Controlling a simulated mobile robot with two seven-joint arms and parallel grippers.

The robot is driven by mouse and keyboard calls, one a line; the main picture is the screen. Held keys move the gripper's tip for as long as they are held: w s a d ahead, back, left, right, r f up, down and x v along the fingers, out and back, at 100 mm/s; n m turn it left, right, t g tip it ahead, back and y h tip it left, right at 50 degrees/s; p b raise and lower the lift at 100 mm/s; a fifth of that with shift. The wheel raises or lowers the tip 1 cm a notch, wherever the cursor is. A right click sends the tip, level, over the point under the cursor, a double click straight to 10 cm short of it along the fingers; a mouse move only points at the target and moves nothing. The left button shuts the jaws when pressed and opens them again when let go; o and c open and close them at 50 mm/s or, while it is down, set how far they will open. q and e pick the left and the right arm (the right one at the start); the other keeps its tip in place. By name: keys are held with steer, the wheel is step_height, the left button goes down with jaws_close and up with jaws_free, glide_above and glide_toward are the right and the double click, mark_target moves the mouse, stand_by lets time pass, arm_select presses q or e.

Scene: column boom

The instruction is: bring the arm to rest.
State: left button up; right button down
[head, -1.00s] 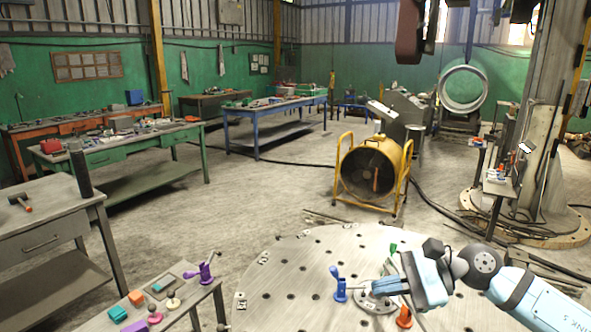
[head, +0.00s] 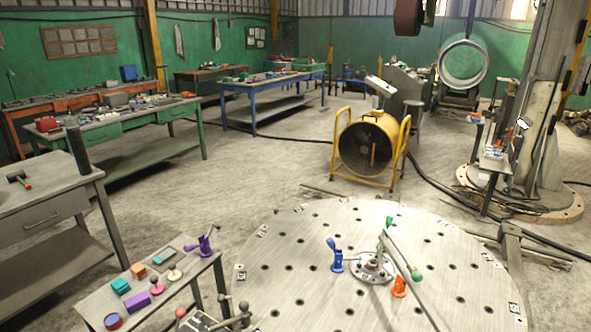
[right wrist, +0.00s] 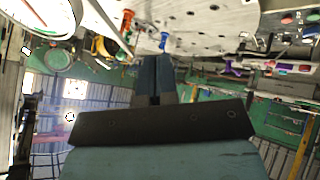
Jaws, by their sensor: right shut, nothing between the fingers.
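My right gripper (right wrist: 154,68) shows in the right wrist view with its two dark fingers together and nothing between them. It is out of the head view. Beyond its tips, apart in the picture, the round perforated plate (right wrist: 205,18) appears turned over. In the head view this plate (head: 290,270) carries a blue clamp (head: 336,257), an orange clamp (head: 399,287), a green-topped piece (head: 389,222) and a central hub (head: 372,266). A long grey lever with a green knob (head: 417,276) slants over the plate. My left gripper is in neither view.
A small side table (head: 195,281) at lower left holds a purple clamp (head: 204,245) and several coloured pieces. A grey workbench (head: 45,195) stands left. A yellow drum fan (head: 367,148) stands behind the plate. A column (head: 545,110) rises at right. The floor between is mostly open.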

steer(key=s+f+m+g+y, duration=0.1)
steer(key=s+f+m+g, duration=0.3)
steer(key=s, duration=0.6)
arm_select(q)
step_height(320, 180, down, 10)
steer(key=b, duration=1.1)
arm_select(e)
steer(key=w+a+f+n+t+y, duration=0.1)
steer(key=w+a+f+t+y, duration=0.2)
steer(key=f, duration=0.8)
steer(key=w+a+f+t, duration=0.3)
steer(key=a+f, duration=0.2)
steer(key=f, duration=0.7)
arm_select(q)
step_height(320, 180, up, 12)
steer(key=p, duration=1.4)
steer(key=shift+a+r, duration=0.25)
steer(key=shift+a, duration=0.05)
arm_select(e)
step_height(320, 180, up, 13)
steer(key=d, duration=0.1)
steer(key=shift+d+r+n+t, duration=0.15)
steer(key=shift+n+t, duration=0.15)
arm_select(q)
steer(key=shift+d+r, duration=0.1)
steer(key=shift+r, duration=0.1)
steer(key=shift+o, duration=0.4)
